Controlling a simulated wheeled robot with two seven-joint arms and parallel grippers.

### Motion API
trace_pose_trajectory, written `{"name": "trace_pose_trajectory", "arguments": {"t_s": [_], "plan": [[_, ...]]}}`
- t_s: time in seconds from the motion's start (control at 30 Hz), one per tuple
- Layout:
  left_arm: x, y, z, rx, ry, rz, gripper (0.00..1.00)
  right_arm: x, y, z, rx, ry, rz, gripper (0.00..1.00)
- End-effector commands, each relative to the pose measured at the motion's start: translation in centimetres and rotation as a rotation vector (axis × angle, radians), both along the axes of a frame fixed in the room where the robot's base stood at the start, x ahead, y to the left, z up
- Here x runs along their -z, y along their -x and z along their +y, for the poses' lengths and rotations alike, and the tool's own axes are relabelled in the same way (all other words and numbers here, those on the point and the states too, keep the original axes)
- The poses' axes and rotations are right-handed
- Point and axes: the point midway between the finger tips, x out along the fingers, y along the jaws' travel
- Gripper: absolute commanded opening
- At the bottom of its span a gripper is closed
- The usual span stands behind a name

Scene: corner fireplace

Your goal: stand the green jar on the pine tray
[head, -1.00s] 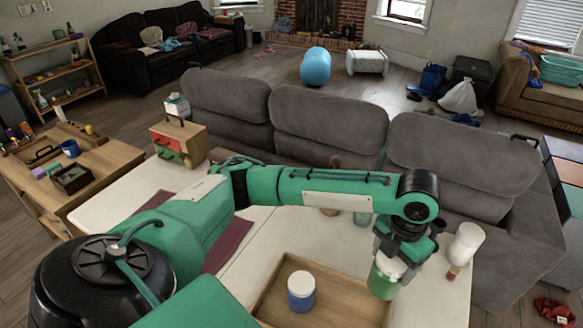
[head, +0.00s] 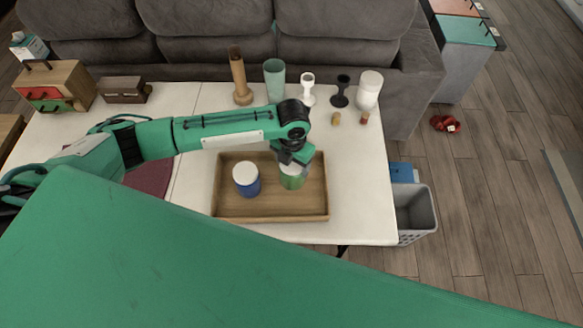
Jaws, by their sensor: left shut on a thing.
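The green jar (head: 291,182) with a pale lid is upright within the outline of the right half of the pine tray (head: 270,211). I cannot tell whether its base touches the tray floor. My left gripper (head: 293,167) comes down from above and is shut on the jar at its lid, hiding part of the top. A blue jar (head: 247,187) with a white lid stands in the left half of the tray, apart from the green jar. My right gripper is out of view.
Behind the tray on the white table (head: 362,200) stand a wooden vase (head: 238,78), a teal glass (head: 274,80), a white goblet (head: 307,90), a black goblet (head: 341,91) and a white-topped piece (head: 368,90). A grey bin (head: 413,210) stands off the table's right edge.

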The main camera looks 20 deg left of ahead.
Motion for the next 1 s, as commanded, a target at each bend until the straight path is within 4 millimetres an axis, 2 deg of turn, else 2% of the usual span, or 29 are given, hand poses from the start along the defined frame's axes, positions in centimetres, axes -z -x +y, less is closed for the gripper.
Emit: {"name": "trace_pose_trajectory", "arguments": {"t_s": [0.27, 0.5, 0.83, 0.87, 0.93, 0.97, 1.0], "plan": [[2.2, 0.0, 0.0, 0.000, 0.000, 0.001, 0.27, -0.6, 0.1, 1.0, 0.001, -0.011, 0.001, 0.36], [5.1, 0.0, 0.0, 0.000, 0.000, 0.000, 0.27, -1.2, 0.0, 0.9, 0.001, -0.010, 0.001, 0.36], [5.5, -0.1, 0.0, 0.000, 0.001, -0.001, 0.27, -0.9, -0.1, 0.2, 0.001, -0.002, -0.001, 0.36], [5.5, -0.1, 0.0, 0.000, 0.000, -0.001, 0.73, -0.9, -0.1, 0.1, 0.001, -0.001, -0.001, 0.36], [5.4, -0.1, 0.0, 0.000, 0.000, -0.001, 0.86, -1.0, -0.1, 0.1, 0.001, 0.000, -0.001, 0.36], [5.4, -0.1, 0.0, 0.000, 0.000, -0.001, 0.91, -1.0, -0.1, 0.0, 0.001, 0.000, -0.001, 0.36], [5.4, -0.1, 0.0, 0.000, 0.000, -0.001, 0.91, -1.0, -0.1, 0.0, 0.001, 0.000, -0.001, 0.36]]}}
